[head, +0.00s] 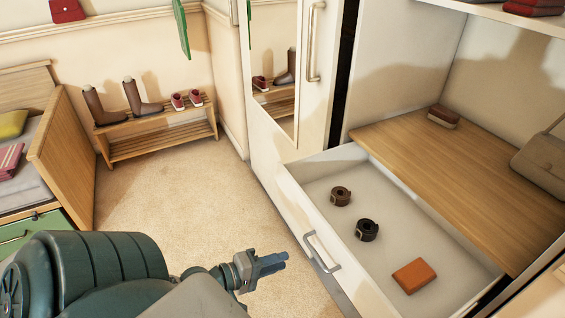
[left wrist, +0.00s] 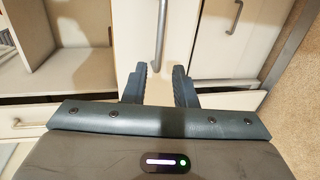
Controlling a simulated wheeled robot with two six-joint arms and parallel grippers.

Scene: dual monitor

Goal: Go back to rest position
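My left gripper (head: 274,264) is at the bottom middle of the head view, in front of and left of the open white drawer (head: 296,192), apart from its handle (head: 322,254). In the left wrist view, the two fingers of the left gripper (left wrist: 159,82) stand apart with an empty gap. Behind that gap are a white cabinet door (left wrist: 187,60) and its vertical handle (left wrist: 161,35). Nothing is held. My right gripper is in neither view.
The drawer holds two rolled belts (head: 340,196) (head: 367,230) and an orange wallet (head: 415,276). A wooden shelf (head: 470,185) with a brush (head: 443,117) and a bag (head: 543,160) is at right. A shoe rack (head: 160,139) stands at back left. The carpet (head: 180,200) between is clear.

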